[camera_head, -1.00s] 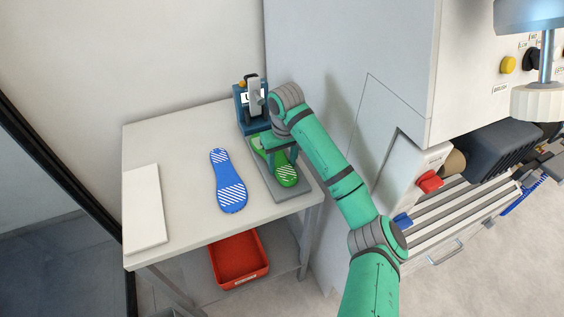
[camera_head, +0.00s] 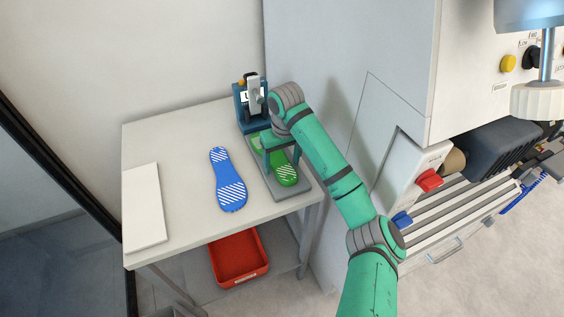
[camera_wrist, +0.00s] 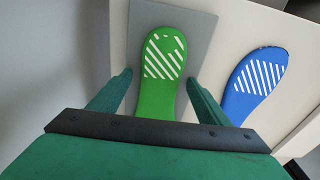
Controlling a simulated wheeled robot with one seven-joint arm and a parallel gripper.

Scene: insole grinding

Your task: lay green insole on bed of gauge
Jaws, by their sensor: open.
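The green insole (camera_head: 285,173) lies flat on the grey bed of the gauge (camera_head: 291,195), its striped end toward the table's front edge. It also shows in the wrist view (camera_wrist: 160,75), on the grey plate (camera_wrist: 196,40). The gauge's blue upright (camera_head: 243,112) stands at the back of the bed. My gripper (camera_head: 278,150) is over the insole's middle. In the wrist view its two fingers (camera_wrist: 158,88) are open, one on each side of the insole and apart from it. The insole's far end is partly hidden by my gripper.
A blue insole (camera_head: 228,180) lies on the table (camera_head: 185,215) left of the gauge. A white flat block (camera_head: 145,208) lies at the table's left. A red bin (camera_head: 239,258) stands below. A grey machine wall (camera_head: 340,70) rises close on the right.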

